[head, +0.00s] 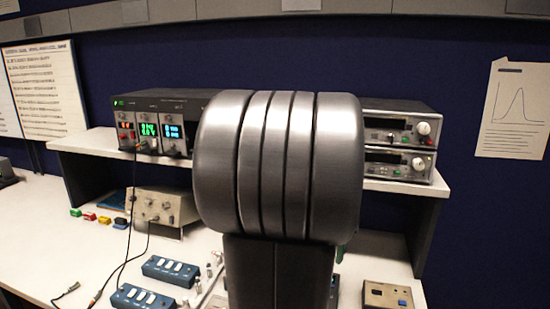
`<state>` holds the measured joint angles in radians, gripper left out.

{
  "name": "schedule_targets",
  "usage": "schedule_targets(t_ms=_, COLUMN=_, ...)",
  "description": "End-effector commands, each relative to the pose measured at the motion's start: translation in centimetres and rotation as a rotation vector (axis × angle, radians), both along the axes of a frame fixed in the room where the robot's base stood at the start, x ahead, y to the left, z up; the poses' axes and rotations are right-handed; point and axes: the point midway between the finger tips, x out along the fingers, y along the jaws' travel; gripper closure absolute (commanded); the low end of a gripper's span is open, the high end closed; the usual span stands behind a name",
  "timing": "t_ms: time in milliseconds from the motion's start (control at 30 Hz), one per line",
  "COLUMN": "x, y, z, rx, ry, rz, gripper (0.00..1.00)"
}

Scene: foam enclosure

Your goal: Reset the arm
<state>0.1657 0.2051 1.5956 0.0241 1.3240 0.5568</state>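A large brushed-metal joint of my own arm (280,165) fills the middle of the head view, with a dark link below it. It stands close to the camera, in front of the bench and shelf. My gripper does not show in this view, so its state is not visible. The arm hides the middle of the shelf and part of the bench top.
A white bench (45,235) carries blue switch boxes (172,271), a beige instrument (162,207), small coloured blocks, cables and a small box (388,296) at right. A raised shelf (88,141) holds a lit power supply (150,125) and stacked instruments (398,128). A dark blue wall stands behind.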

Motion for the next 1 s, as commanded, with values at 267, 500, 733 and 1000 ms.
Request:
schedule_targets(t_ms=267, x=0.0, y=0.1, z=-5.1, rx=0.001, ry=0.007, rz=0.0, gripper=0.52)
schedule_targets(t_ms=500, x=0.1, y=0.2, z=-10.0, rx=0.002, ry=0.008, rz=0.0, gripper=0.52)
schedule_targets(t_ms=733, x=0.2, y=0.3, z=-13.7, rx=0.0, ry=0.002, rz=0.027, gripper=0.52)
schedule_targets(t_ms=1000, x=0.2, y=0.3, z=-13.5, rx=0.0, ry=0.002, rz=0.245, gripper=0.52)
